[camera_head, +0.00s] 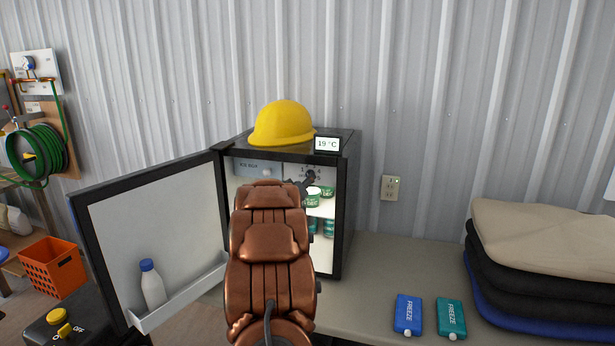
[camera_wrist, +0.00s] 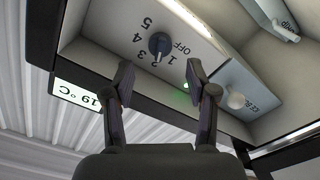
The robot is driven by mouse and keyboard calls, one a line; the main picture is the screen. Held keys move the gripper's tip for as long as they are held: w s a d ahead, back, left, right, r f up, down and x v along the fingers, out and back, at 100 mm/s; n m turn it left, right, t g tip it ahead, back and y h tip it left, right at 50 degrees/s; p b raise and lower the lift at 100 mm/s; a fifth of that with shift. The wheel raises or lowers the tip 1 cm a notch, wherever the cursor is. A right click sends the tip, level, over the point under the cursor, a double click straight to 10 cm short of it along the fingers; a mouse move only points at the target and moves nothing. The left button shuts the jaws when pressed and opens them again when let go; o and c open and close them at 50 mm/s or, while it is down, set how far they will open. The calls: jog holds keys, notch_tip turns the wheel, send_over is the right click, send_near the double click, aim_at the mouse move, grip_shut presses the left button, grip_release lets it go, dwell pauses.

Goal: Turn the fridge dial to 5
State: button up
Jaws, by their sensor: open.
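The small black fridge (camera_head: 344,225) stands with its door (camera_head: 150,220) swung open to the left. In the wrist view, the dark round dial (camera_wrist: 159,45) sits on a pale panel marked OFF and 1 to 5. I cannot clearly tell which mark it points to. My gripper (camera_wrist: 158,72) is open and empty, its two fingers spread below the dial in that view and apart from it. In the head view my arm hides much of the fridge opening, and the dial is hard to make out there.
A yellow hard hat (camera_head: 283,124) and a 19 °C display (camera_head: 327,144) are on the fridge top. Green tubs (camera_head: 328,192) are on a shelf inside. A bottle (camera_head: 152,286) stands in the door rack. Freeze packs (camera_head: 408,315) and folded cloths (camera_head: 540,240) lie right.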

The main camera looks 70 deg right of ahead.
jog(key=d, duration=0.1)
jog(key=d+p, duration=0.1)
jog(key=d, duration=0.3)
jog(key=shift+w, duration=0.3)
grip_shut()
dwell(0.4)
